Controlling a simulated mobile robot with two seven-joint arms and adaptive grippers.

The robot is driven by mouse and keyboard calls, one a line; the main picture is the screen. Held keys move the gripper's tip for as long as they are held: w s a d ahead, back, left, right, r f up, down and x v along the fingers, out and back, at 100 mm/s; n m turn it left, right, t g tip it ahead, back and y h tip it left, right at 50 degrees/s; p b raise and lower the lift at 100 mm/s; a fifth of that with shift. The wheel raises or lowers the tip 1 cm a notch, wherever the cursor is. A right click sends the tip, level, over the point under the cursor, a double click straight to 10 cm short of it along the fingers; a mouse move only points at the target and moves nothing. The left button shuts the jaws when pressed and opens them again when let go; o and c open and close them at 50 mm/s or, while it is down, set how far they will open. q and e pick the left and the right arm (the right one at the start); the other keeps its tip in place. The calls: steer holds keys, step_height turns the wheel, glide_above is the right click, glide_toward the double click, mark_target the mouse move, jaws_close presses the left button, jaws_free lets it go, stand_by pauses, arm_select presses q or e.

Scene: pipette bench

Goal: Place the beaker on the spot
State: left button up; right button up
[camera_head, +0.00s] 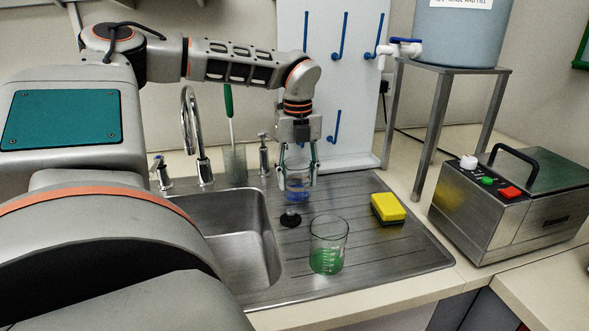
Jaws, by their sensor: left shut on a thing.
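My left gripper (299,167) points down over the steel drainboard, right of the sink bowl. It is shut on a small clear beaker with blue in its lower part (297,191). The beaker is upright; whether its base touches the board or hangs just above it is hard to tell. A second, larger clear beaker with green in its lower part and green marks (328,246) stands upright on the drainboard, nearer and to the right, apart from the gripper. I cannot make out a clearly marked spot. My right gripper is not in view.
A small black round object with a knob (291,218) lies just in front of the held beaker. A yellow sponge (387,208) sits to the right. The sink bowl (231,235), tap (193,125) and pegboard (351,145) are nearby. A steel bath (514,205) stands farther right.

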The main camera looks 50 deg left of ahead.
arm_select(q)
steer(key=a, duration=0.1)
steer(key=w+a, duration=0.1)
steer(key=a, duration=0.2)
steer(key=shift+w+f, duration=0.25)
steer(key=shift+f, duration=0.05)
steer(key=shift+d+f, duration=0.15)
steer(key=shift+f, duration=0.15)
steer(key=shift+f, duration=0.1)
steer(key=shift+f, duration=0.15)
steer(key=o, duration=1.1)
step_height(320, 180, up, 12)
steer(key=shift+r+p, duration=0.25)
steer(key=shift+p, duration=0.1)
